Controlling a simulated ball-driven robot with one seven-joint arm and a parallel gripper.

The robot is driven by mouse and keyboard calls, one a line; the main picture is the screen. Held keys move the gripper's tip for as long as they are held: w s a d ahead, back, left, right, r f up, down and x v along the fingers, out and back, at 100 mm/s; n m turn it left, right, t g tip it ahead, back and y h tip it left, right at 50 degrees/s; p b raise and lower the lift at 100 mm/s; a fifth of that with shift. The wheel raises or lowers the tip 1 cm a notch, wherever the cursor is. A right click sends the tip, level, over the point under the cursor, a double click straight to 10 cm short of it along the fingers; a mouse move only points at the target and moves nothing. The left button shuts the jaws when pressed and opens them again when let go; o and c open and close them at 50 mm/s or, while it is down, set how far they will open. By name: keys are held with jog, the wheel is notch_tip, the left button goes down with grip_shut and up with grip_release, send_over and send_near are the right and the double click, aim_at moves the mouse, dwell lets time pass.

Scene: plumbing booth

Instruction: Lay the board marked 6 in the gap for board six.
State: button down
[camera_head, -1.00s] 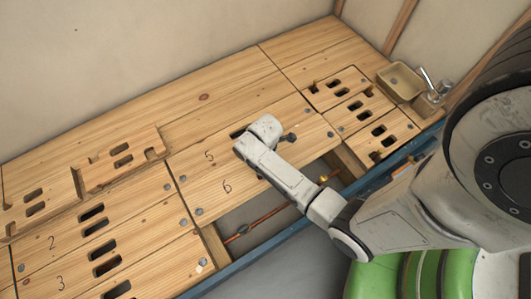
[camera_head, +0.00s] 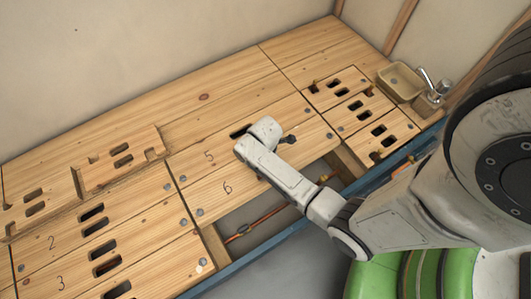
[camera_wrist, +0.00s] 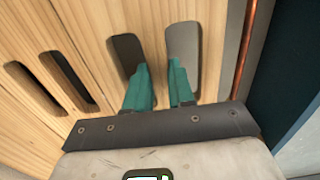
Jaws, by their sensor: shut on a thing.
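The board marked 6 (camera_head: 226,188) lies beside the board marked 5 (camera_head: 208,156), on its front side. My gripper (camera_wrist: 158,67) is shut on the wooden bar between the two slots of board 6, with its teal fingers in those slots. Board 6 also shows in the wrist view (camera_wrist: 153,22). My wrist hides its middle in the head view. In front of board 6 is an open gap (camera_head: 234,219) with a copper pipe in it. I cannot tell whether board 6 rests or hangs slightly raised.
The boards marked 2 (camera_head: 52,241) and 3 (camera_head: 61,282) lie at the left. Slotted boards (camera_head: 376,130) lie at the right, by a small basin (camera_head: 400,82) with a tap. A blue edge (camera_head: 242,262) runs along the front. Walls stand behind.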

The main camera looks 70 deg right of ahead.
jog(key=shift+f, duration=0.15)
dwell(0.6)
jog(key=c, duration=0.9)
grip_release()
jog(key=shift+f, duration=0.1)
notch_tip(320, 180, up, 11)
jog(key=p, duration=0.6)
